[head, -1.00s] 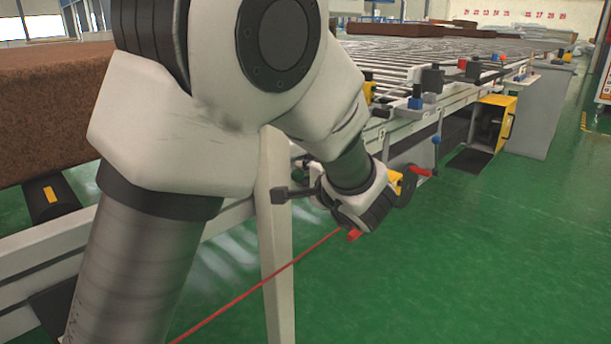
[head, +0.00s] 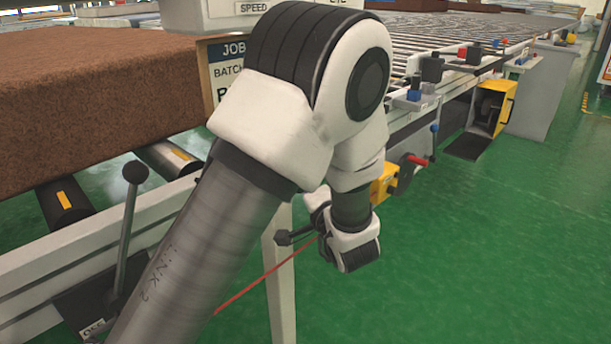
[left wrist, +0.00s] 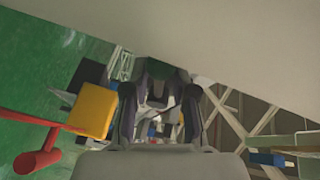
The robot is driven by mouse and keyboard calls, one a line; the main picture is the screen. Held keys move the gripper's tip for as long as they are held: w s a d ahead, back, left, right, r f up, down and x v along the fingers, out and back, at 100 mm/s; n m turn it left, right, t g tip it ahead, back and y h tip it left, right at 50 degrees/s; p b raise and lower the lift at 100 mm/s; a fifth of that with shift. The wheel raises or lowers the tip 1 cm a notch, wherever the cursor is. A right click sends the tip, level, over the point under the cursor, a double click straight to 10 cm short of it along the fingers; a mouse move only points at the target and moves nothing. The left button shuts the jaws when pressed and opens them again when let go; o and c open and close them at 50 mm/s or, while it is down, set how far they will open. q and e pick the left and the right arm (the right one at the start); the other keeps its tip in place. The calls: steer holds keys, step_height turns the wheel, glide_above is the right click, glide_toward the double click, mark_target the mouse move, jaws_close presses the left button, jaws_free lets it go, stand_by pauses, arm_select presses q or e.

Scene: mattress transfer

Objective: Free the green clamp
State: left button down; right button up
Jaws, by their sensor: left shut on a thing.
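In the left wrist view my left gripper (left wrist: 158,110) has its two dark fingers standing apart, shut on a dark green piece (left wrist: 160,69) that shows between their tips. This piece appears to be the green clamp, but only a small part is seen under a large pale surface. In the head view my left arm comes in from the left, and its wrist hangs beside the conveyor's near side. The fingers and the green clamp are hidden from the head camera. My right gripper is not seen.
A yellow box (head: 383,186) with a red crank (head: 416,160) sits close to my left wrist; the box also shows in the left wrist view (left wrist: 91,109). A brown mattress (head: 90,110) lies at left on rollers. A black-knobbed lever (head: 128,220) stands nearby. Green floor (head: 500,250) is clear at right.

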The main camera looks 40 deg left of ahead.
arm_select(q)
steer(key=shift+w+f+n+y, duration=0.1)
steer(key=shift+f+n+y, duration=0.2)
steer(key=shift+f+n, duration=0.5)
steer(key=c, duration=0.9)
jaws_free()
steer(key=shift+r, duration=0.1)
steer(key=o, duration=0.4)
step_height(320, 180, up, 10)
steer(key=shift+w, duration=0.15)
steer(key=shift+c, duration=0.2)
steer(key=shift+d+r, duration=0.1)
steer(key=shift+r, duration=0.2)
steer(key=c, duration=0.4)
steer(key=shift+f, duration=0.25)
